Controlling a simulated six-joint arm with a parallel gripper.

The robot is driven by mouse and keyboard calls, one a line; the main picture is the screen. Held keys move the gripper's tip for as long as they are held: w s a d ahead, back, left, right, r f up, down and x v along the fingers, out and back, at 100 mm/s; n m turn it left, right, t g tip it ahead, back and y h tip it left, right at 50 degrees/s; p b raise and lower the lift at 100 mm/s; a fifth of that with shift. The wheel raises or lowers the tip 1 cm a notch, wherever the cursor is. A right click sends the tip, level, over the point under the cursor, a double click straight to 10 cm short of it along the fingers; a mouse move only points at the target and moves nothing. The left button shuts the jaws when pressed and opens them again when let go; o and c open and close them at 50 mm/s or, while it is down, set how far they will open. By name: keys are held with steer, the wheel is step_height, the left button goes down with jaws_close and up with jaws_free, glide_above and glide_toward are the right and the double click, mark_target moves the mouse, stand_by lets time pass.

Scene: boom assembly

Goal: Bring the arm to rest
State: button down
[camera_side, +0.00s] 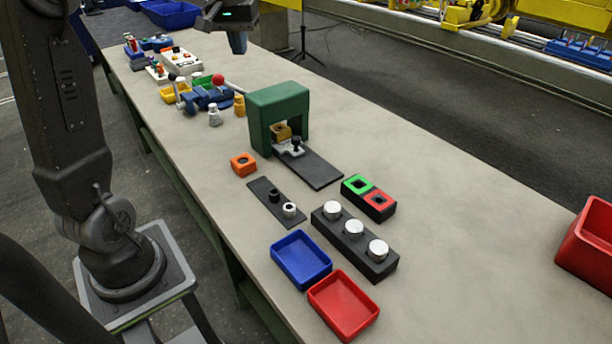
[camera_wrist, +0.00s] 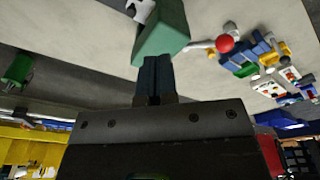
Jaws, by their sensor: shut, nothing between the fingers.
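My gripper (camera_side: 238,42) is at the top of the side view, raised above the far part of the long table (camera_side: 420,170). In the wrist view my gripper (camera_wrist: 153,62) has its two dark fingers together, with nothing between them. The green arch-shaped station (camera_side: 278,108) stands on the table nearer the side camera, apart from the gripper. Part of that green station (camera_wrist: 163,32) shows beyond the fingertips in the wrist view.
A blue tray (camera_side: 301,260), a red tray (camera_side: 343,304) and a dark block with white round parts (camera_side: 330,210) lie on the near table. A red bin (camera_side: 590,245) is at right. Coloured fixtures (camera_side: 205,96) crowd the far left. The table right of the station is clear.

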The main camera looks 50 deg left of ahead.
steer(key=s+d+m+t, duration=0.2)
steer(key=s+d+m, duration=0.3)
steer(key=d, duration=0.9)
steer(key=s+d+f+m+t, duration=0.2)
steer(key=s+d+f, duration=0.4)
steer(key=s+d, duration=0.4)
steer(key=shift+s+f+m+h, duration=0.15)
steer(key=shift+s+m+h, duration=0.25)
steer(key=shift+s+m, duration=0.45)
